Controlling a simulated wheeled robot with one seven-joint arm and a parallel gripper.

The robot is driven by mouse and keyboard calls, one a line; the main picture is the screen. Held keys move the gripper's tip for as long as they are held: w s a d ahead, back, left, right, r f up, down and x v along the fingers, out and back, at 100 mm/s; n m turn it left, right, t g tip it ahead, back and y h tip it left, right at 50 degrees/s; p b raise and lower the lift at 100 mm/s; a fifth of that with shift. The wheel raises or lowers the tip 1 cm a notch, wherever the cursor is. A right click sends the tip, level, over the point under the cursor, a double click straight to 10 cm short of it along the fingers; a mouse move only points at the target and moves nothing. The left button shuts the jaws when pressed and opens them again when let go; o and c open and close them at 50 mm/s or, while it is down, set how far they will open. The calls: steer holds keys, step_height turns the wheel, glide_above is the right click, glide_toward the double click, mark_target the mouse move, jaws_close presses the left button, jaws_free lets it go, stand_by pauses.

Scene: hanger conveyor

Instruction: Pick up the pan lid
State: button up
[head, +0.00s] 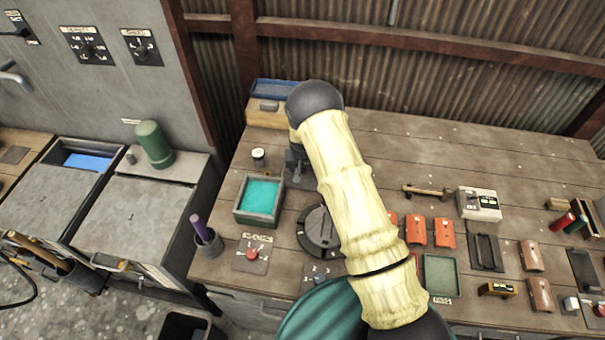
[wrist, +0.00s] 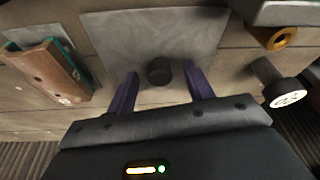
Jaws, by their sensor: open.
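A flat grey square plate (wrist: 205,30) with a short dark round knob (wrist: 159,71) lies on the wooden bench in the wrist view. I take it to be the pan lid. My gripper (wrist: 160,72) is open over it. Its two purple fingers stand on either side of the knob, with a gap on each side, and hold nothing. In the head view my gripper (head: 298,168) is over the back left of the bench. My arm and gripper hide most of the plate there, and the fingertips cannot be made out.
A teal-filled tray (head: 259,197), a white-topped jar (head: 258,156) and a dark round disc (head: 318,231) are near. The wrist view shows a brown block (wrist: 47,72) at left, and a yellow ring (wrist: 281,39) and labelled cylinder (wrist: 280,85) at right.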

mark_target(302, 169)
steer(key=c, duration=1)
steer(key=shift+r, duration=0.15)
step_height(302, 169, up, 10)
steer(key=b, duration=0.4)
steer(key=shift+f, duration=0.2)
